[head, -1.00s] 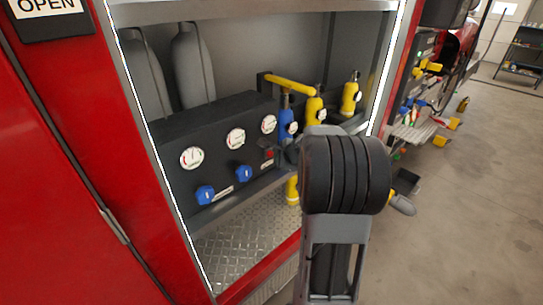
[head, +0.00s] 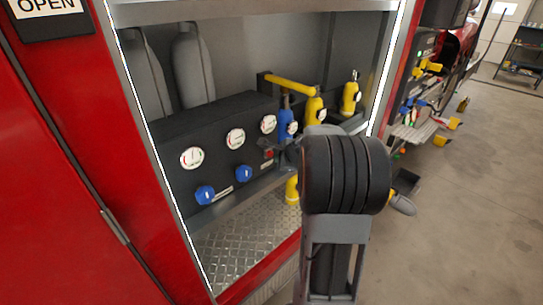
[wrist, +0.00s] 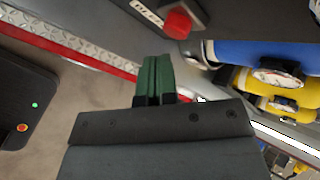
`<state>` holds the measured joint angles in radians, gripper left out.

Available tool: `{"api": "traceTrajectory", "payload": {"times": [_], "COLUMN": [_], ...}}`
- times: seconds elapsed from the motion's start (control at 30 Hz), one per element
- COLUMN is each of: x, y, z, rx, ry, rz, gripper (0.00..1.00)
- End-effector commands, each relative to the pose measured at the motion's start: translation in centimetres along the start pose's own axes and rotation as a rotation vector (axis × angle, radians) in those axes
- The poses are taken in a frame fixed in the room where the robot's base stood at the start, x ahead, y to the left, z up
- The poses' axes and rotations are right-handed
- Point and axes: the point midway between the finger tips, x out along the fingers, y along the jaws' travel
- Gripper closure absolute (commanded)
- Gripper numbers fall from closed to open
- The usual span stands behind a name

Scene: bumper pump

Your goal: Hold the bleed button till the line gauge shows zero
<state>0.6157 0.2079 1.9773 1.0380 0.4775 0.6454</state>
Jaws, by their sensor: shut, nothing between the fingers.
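The red bleed button (head: 269,154) sits at the right end of the black pump panel (head: 215,125). It also shows in the wrist view (wrist: 182,22), beside a partly cut-off white label. My gripper (head: 268,144) is shut and empty at the panel's right end, close to the button. In the wrist view, its green fingers (wrist: 156,62) are together and appear just short of the button, with a small gap in the picture. A white gauge (head: 268,124) is above the button. Its reading is too small to tell, and I cannot tell whether it is the line gauge.
Two more gauges (head: 192,158) (head: 236,139) and two blue knobs (head: 205,195) (head: 244,173) are on the panel. A blue cylinder (head: 287,122) and yellow cylinders (head: 314,108) stand right of it. A yellow pipe (head: 290,83) runs above. Open floor lies to the right.

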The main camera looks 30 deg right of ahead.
Motion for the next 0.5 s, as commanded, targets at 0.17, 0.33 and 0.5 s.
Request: {"api": "traceTrajectory", "payload": {"times": [0.17,0.33,0.5], "x": [0.02,0.25,0.56], "y": [-0.01,-0.17,-0.46], "z": [0.01,0.17,0.39], "rx": [0.0,0.0,0.001], "ry": [0.0,0.0,0.0], "rz": [0.0,0.001,0.0], "gripper": [1.0,1.0,1.0]}}
